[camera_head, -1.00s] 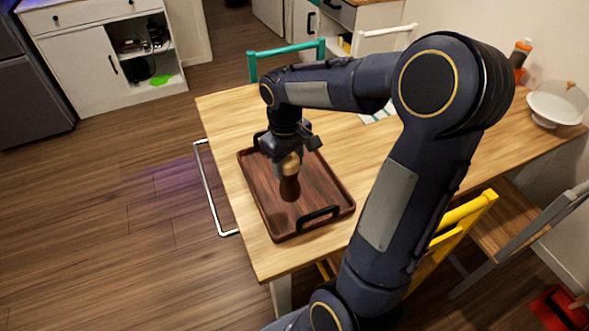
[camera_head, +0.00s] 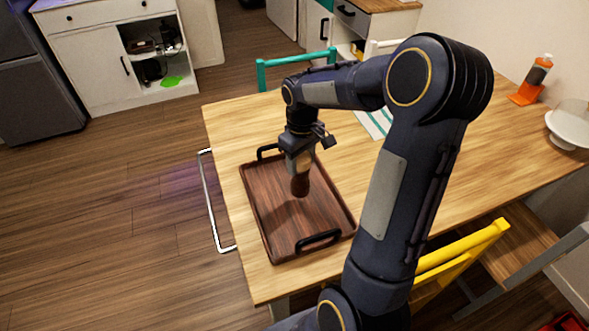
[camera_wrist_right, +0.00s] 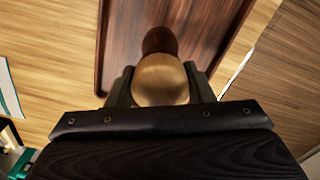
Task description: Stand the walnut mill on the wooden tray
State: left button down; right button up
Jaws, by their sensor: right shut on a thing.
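The walnut mill (camera_head: 300,186) has a dark brown body and a lighter wooden top. My right gripper (camera_head: 299,163) is shut on its upper part and holds it nearly upright over the wooden tray (camera_head: 283,228). In the right wrist view the mill's pale round top (camera_wrist_right: 160,80) sits between the two fingers (camera_wrist_right: 160,88), with its dark body beyond. The tray is dark brown with black handles and lies on the table. I cannot tell whether the mill's base touches the tray. My left gripper is not in view.
The light wooden table (camera_head: 440,185) carries a striped cloth (camera_head: 376,122), an orange bottle (camera_head: 535,80) and a white bowl (camera_head: 568,125). A teal chair (camera_head: 292,62) and a yellow chair (camera_head: 460,252) stand at its sides. The tray's front left part is bare.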

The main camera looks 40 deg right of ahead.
jog(key=w+f, duration=0.2)
jog(key=shift+a+f, duration=0.35)
jog(key=shift+f, duration=1.55)
jog(key=shift+f, duration=0.15)
jog(key=o, duration=1.5)
